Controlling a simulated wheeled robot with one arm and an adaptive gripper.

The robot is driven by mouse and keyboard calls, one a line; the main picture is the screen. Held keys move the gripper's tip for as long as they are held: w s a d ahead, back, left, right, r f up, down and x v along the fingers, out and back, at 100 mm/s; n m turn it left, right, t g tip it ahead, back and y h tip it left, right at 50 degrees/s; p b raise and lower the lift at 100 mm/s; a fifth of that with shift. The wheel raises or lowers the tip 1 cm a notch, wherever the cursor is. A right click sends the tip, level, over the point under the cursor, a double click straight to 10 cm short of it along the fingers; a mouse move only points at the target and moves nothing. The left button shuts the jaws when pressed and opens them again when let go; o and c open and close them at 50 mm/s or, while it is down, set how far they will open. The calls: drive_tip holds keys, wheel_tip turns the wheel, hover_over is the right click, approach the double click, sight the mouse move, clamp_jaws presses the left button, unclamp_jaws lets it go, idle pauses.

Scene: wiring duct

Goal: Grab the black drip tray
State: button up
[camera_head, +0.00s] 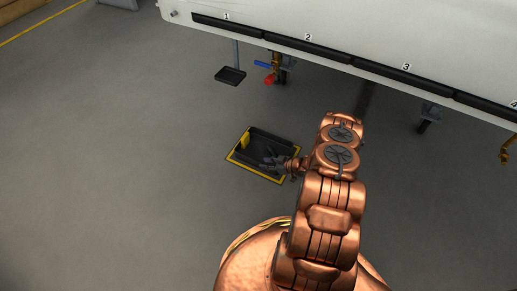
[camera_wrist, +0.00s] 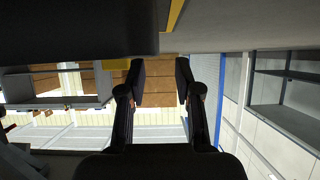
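The black drip tray (camera_head: 257,141) lies on the floor inside a yellow outline, below and left of the white cabinet. In the wrist view, a large dark surface (camera_wrist: 70,28), which looks like the tray up close, fills the upper left. My gripper (camera_head: 270,161) is over the tray's right part in the head view and covers some of it. In the wrist view, my gripper (camera_wrist: 160,72) has its two fingers apart with only far background visible between them. The left fingertip appears near the dark surface's edge; I cannot tell if they touch.
A white cabinet (camera_head: 360,40) with numbered black strips stands at the top. Beneath it are a small black plate (camera_head: 230,76) on a rod and a valve with a red end (camera_head: 269,80). The floor left of the tray is clear.

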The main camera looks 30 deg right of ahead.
sight(257, 162)
drive_tip(key=shift+w+a+f+b, duration=0.2)
drive_tip(key=shift+w+f+b, duration=0.1)
drive_tip(key=shift+w+f, duration=0.2)
drive_tip(key=shift+r+b+x, duration=0.15)
drive_tip(key=shift+b+x, duration=0.35)
drive_tip(key=shift+x, duration=0.6)
drive_tip(key=shift+r+b+x, duration=0.2)
drive_tip(key=shift+b+x, duration=0.3)
drive_tip(key=shift+x, duration=0.6)
drive_tip(key=shift+w, duration=0.2)
clamp_jaws()
